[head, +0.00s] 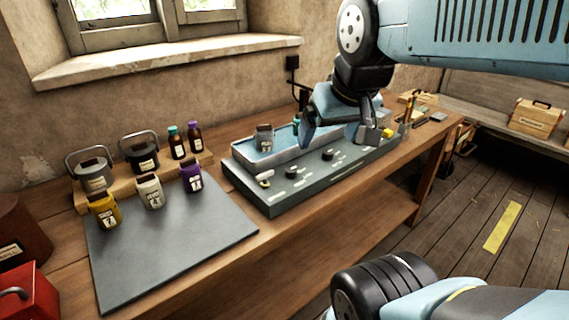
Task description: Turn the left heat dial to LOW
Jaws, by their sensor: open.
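A dark green-grey heater unit (275,200) stands on the workbench, with a water-filled tray along its back. Its sloping front panel carries a black left dial (291,172) and another black dial (327,155) to the right. Small white markings lie near the dials, too small to read, and I cannot tell where the left dial's pointer stands. My gripper (346,136) is open and empty, above the right half of the unit, up and to the right of the left dial and apart from it. The gripper and arm hide part of the tray and panel.
A pale-handled lever (265,179) sits at the panel's left end. A grey pot (265,138) stands in the tray.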

